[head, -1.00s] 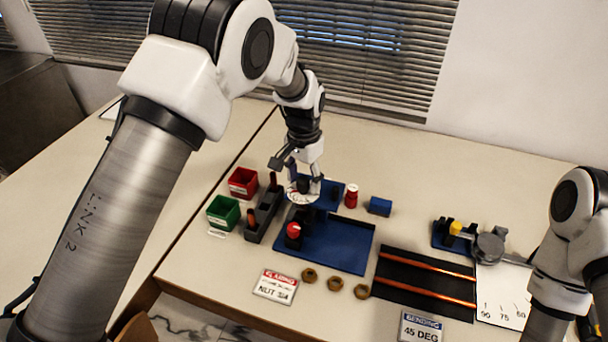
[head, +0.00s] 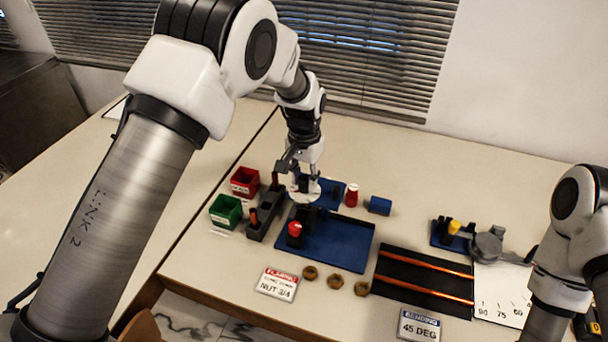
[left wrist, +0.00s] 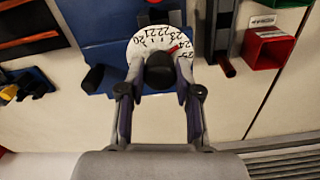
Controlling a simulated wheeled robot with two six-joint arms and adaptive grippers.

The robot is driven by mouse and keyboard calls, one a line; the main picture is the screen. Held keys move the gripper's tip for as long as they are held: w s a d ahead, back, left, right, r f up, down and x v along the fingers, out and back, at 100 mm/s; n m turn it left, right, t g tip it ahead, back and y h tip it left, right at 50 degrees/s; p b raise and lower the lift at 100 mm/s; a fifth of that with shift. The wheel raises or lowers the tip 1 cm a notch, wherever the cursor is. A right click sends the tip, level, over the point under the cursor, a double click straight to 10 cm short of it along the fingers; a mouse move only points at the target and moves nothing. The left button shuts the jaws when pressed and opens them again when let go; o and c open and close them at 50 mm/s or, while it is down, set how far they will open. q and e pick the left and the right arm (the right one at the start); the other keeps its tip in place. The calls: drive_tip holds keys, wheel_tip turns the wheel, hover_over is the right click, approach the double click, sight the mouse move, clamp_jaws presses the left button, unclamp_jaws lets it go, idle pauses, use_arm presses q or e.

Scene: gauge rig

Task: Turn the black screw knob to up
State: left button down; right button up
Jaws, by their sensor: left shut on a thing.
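The black screw knob (left wrist: 160,72) stands at the middle of a white dial (left wrist: 138,45) with numbers from about 20 to 25 in the left wrist view. A small red mark (left wrist: 174,48) shows on the dial close to 24. My left gripper (left wrist: 159,84) is shut on the knob, with one finger on each side of it. In the head view my left gripper (head: 303,183) is at the white dial (head: 309,194) on the blue rig, and the knob is mostly hidden. Of my right arm only links show at the right edge; its gripper is not clearly visible.
A blue plate (head: 340,245) with a red-capped post (head: 295,230) lies in front. Red (head: 244,181) and green (head: 225,209) bins and a grey tool holder (head: 262,222) stand left. A red can (head: 351,195) and blue block (head: 379,205) stand right. Several nuts lie in front.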

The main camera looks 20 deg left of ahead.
use_arm(q)
drive_tip(key=shift+n+p, duration=0.65)
drive_tip(key=shift+n, duration=0.55)
drive_tip(key=n+p, duration=0.1)
drive_tip(key=n, duration=0.2)
drive_tip(key=shift+n, duration=0.3)
drive_tip(key=n+p, duration=0.1)
drive_tip(key=n, duration=0.2)
drive_tip(key=shift+n, duration=0.3)
drive_tip(key=n, duration=0.3)
drive_tip(key=shift+f+n+p, duration=0.1)
drive_tip(key=shift+n+p, duration=0.2)
drive_tip(key=shift+p, duration=0.05)
drive_tip(key=n, duration=0.4)
drive_tip(key=shift+n, duration=0.3)
drive_tip(key=n, duration=0.3)
drive_tip(key=shift+f+n, duration=0.1)
drive_tip(key=shift+n, duration=0.2)
drive_tip(key=n, duration=0.4)
drive_tip(key=shift+s+f+n, duration=0.1)
drive_tip(key=shift+f+n, duration=0.05)
drive_tip(key=shift+n, duration=1.65)
